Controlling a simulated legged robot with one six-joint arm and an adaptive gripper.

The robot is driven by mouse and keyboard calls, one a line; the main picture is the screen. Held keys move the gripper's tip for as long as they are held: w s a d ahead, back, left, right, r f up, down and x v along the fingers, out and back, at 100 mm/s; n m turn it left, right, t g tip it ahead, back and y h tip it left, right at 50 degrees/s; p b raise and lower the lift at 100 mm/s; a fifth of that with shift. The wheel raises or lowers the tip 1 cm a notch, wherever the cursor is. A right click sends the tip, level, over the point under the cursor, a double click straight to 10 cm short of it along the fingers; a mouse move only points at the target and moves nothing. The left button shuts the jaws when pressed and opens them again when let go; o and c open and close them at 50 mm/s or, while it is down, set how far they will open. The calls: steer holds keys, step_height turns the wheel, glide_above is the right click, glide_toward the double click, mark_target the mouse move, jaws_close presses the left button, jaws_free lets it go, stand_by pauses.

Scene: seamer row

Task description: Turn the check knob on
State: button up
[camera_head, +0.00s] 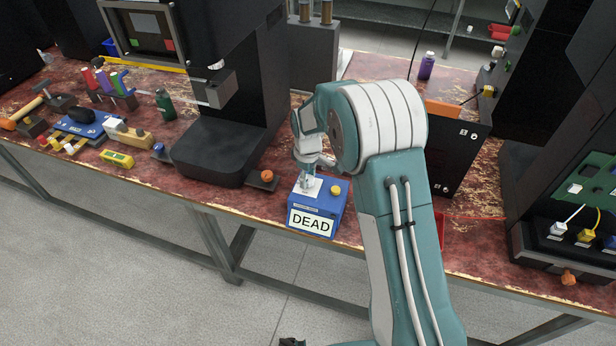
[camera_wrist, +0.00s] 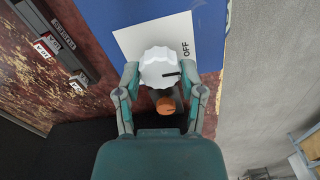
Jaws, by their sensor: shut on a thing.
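The check knob (camera_wrist: 158,62) is a white, fluted round knob on a white plate (camera_wrist: 130,40) on top of a blue box (camera_head: 331,203). In the wrist view its black mark points right, toward the printed word OFF (camera_wrist: 186,48). The front of the box carries a label (camera_head: 311,223) reading DEAD. My gripper (camera_wrist: 160,70) is over the plate, its two fingers shut on the knob from either side.
A yellow button (camera_head: 336,190) sits on the box beside the plate. An orange knob (camera_head: 267,176) on a dark block is left of the box. A black machine (camera_head: 215,150) stands farther left, and a dark panel (camera_head: 455,150) stands right, behind my arm.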

steer(key=shift+f+m, duration=0.1)
steer(key=shift+m, duration=0.2)
steer(key=m, duration=0.3)
steer(key=shift+m, duration=0.4)
steer(key=m, duration=0.4)
steer(key=shift+m, duration=0.3)
steer(key=m, duration=0.4)
steer(key=shift+m, duration=2.4)
steer(key=o, duration=1.1)
steer(key=shift+o, duration=0.2)
steer(key=shift+a, duration=0.1)
